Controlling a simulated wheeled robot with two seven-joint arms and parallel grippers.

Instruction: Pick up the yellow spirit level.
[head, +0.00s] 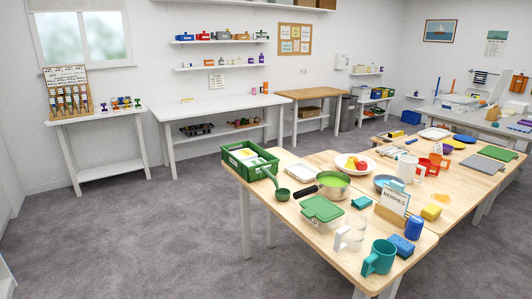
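I cannot make out a yellow spirit level for certain. A small yellow item (187,100) lies on the white workbench (222,106) by the back wall, too small to identify. A yellow block (431,212) lies on the near wooden table, right of the card reading "BERRIES" (394,199); it looks more like a sponge than a level. Neither of my grippers is in the head view.
The near wooden table (335,262) is crowded: a green crate (250,160), a pot (333,187), a green-lidded box (321,212), a teal mug (379,257), a blue can (414,228). A side table (97,113) stands at left. The grey carpet (150,230) is clear.

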